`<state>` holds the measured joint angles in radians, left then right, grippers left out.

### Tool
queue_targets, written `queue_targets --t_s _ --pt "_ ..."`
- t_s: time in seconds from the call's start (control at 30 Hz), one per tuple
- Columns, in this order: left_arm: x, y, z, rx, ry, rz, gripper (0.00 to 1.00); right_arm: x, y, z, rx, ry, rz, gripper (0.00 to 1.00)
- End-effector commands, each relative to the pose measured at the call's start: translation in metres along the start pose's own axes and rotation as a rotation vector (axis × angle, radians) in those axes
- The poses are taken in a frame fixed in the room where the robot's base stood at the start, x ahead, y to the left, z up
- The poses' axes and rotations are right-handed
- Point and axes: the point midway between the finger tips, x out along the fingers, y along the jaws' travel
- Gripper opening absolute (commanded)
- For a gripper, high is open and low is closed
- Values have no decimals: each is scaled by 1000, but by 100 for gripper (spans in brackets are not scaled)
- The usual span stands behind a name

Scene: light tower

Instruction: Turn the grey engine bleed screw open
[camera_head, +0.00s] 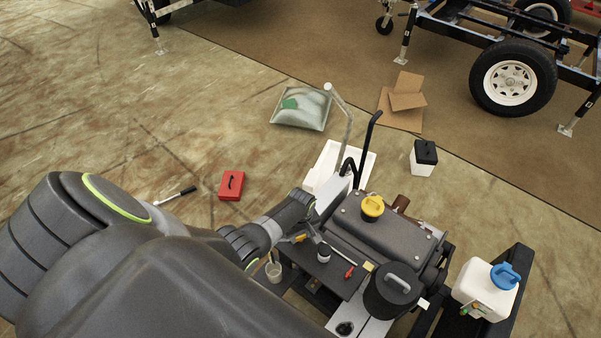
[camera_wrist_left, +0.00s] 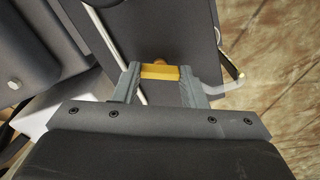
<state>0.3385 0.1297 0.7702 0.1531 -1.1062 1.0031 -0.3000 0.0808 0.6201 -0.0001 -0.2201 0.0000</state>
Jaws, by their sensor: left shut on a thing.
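My left gripper (camera_wrist_left: 160,84) is shut on a small yellow-orange block (camera_wrist_left: 160,72), gripped between its two fingertips. It is at a dark flat panel, and a rounder orange piece shows just beyond the block. In the head view my left arm comes in from the left, and the yellow piece (camera_head: 299,238) shows by its wrist, at the left side of the engine (camera_head: 386,235). The engine is dark grey with a yellow cap (camera_head: 372,203) on top. I cannot make out the grey bleed screw. My right gripper is not in view.
A dark shelf (camera_head: 318,275) beside the engine bears a small white-topped container (camera_head: 323,254) and a red-handled tool (camera_head: 349,271). A black canister (camera_head: 388,299) stands at the front. A white jug with a blue cap (camera_head: 484,292) is to the right.

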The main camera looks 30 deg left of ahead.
Motion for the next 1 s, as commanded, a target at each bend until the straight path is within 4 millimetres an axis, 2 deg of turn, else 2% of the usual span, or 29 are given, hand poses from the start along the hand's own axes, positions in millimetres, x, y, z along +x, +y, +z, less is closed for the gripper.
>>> queue_targets --t_s 0.2,0.5,1.0 --pt "-2 1 -1 -188 3 1 15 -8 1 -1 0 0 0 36" --pt "-1 0 -1 -379 3 0 15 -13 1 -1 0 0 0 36" --pt "-1 1 -2 -477 4 2 15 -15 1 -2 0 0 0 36"
